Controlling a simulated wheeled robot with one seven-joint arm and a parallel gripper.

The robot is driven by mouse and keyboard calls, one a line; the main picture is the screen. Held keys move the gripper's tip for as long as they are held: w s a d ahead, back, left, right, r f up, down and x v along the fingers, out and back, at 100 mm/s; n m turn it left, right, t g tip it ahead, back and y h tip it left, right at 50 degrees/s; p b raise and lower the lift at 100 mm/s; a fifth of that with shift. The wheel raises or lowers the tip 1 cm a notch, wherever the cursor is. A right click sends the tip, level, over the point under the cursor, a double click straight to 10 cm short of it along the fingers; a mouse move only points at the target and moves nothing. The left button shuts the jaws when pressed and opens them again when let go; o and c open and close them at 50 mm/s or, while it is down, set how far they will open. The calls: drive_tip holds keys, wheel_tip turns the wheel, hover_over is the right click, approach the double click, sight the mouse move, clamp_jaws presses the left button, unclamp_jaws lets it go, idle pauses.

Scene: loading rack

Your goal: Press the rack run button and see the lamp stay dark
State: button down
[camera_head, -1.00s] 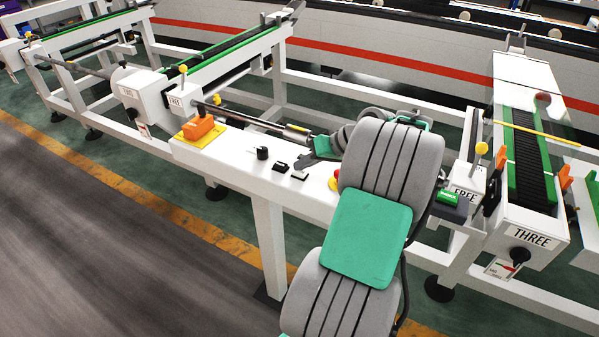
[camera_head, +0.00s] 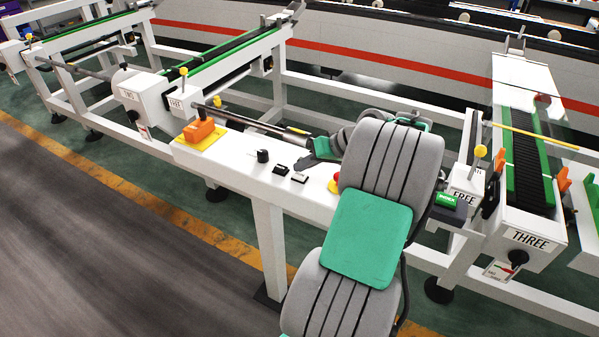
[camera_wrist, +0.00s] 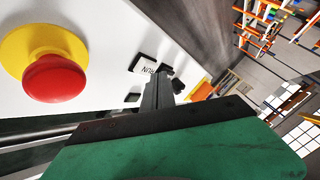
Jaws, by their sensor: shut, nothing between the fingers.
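The white rack panel (camera_head: 235,163) runs across the middle of the head view. On it, the wrist view shows a RUN label (camera_wrist: 152,70) beside a black button-like piece (camera_wrist: 140,62). My gripper (camera_wrist: 163,76) is shut and empty, its fingers pointing at the panel close by that label. The fingertips cover part of this area, so I cannot tell whether they touch the button. In the head view my arm hides much of the gripper. I cannot make out a lit lamp on the panel.
A red mushroom button (camera_wrist: 55,78) on a yellow collar stands close beside my fingers. A black knob (camera_head: 262,155) and an orange switch (camera_head: 199,131) on a yellow plate sit farther left on the panel. Station THREE (camera_head: 530,240) is at right. The floor in front is clear.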

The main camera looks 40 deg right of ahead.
sight(303, 175)
drive_tip(key=shift+r, duration=0.2)
wheel_tip(303, 175, up, 5)
drive_tip(key=p, duration=0.4)
drive_tip(key=shift+r+p, duration=0.1)
drive_tip(key=shift+p, duration=0.25)
idle(0.4)
drive_tip(key=w+a+r+n+g+h, duration=0.1)
drive_tip(key=w+a+r+g, duration=0.1)
drive_tip(key=a, duration=0.8)
drive_tip(key=w+a+r+n+g+h, duration=0.1)
drive_tip(key=a+r+n, duration=0.1)
drive_tip(key=a, duration=0.8)
drive_tip(key=s+a+f+n+h, duration=0.1)
drive_tip(key=s+a, duration=1)
drive_tip(key=shift+s+a+g+h, duration=0.3)
drive_tip(key=shift+s+g+h, duration=0.05)
drive_tip(key=shift+g+h, duration=0.05)
